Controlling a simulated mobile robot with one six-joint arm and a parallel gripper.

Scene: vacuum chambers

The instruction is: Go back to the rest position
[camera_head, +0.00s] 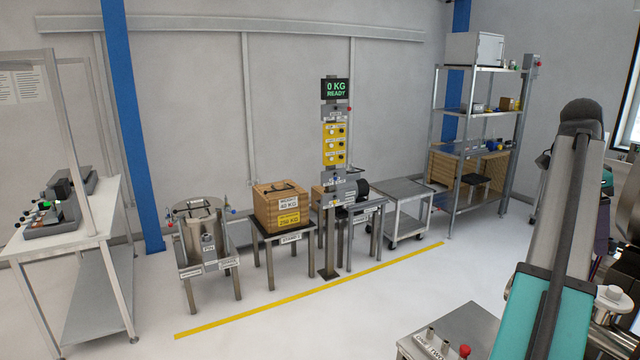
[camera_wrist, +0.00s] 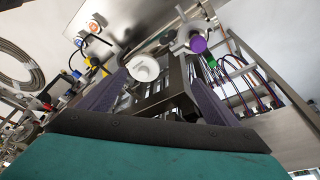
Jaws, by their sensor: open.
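My gripper (camera_wrist: 156,82) shows in the wrist view, with its dark palm bar across the lower part and two dark purple fingers set wide apart. It is open, and I see nothing held between the fingers. A round white knob (camera_wrist: 143,68) and dark metal framework show beyond the fingers; I cannot tell how far off they are. In the head view my grey and teal arm rises at the right, and the gripper itself cannot be made out there.
A control box with a red button (camera_head: 464,350) stands near my arm. Wooden crate (camera_head: 280,205), steel vessel (camera_head: 199,222), cart (camera_head: 402,195) and shelving (camera_head: 482,110) line the wall behind a yellow floor line (camera_head: 310,290). A bench (camera_head: 85,210) stands left. The middle floor is clear.

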